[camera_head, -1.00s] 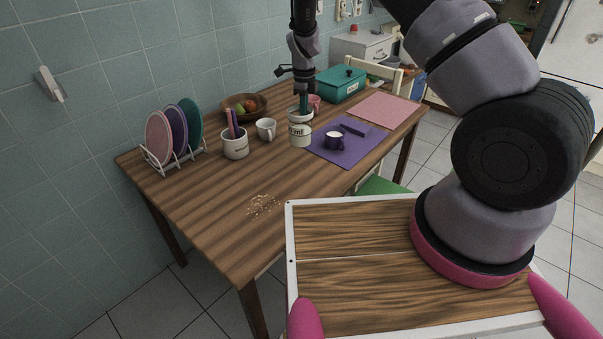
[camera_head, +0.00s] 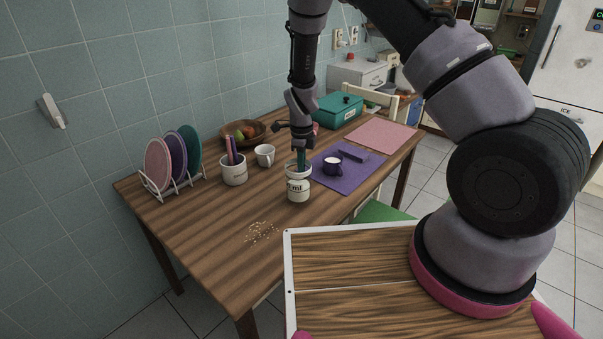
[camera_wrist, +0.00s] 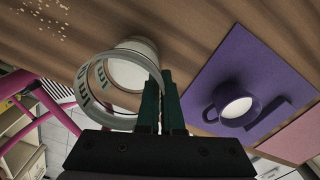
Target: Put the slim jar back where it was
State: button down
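A slim white jar (camera_head: 298,190) with dark lettering is at the front side of the wooden table in the head view. My gripper (camera_head: 301,163) is directly above it, pointing down, with its teal fingers at the jar's mouth. In the wrist view the jar (camera_wrist: 98,88) shows its open mouth, and the fingers (camera_wrist: 163,103) are closed together on its rim. Whether the jar's base touches the table or hangs slightly above it, I cannot tell.
A utensil pot (camera_head: 234,173), a white mug (camera_head: 265,159) and a fruit bowl (camera_head: 240,141) stand to the left and behind. A purple mat (camera_head: 350,178) with a dark cup (camera_head: 332,168) lies close right. Crumbs (camera_head: 262,232) lie in front; the front left tabletop is otherwise clear.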

jog(key=shift+f, duration=0.85)
jog(key=c, duration=1.1)
grip_release()
jog(key=shift+f, duration=0.15)
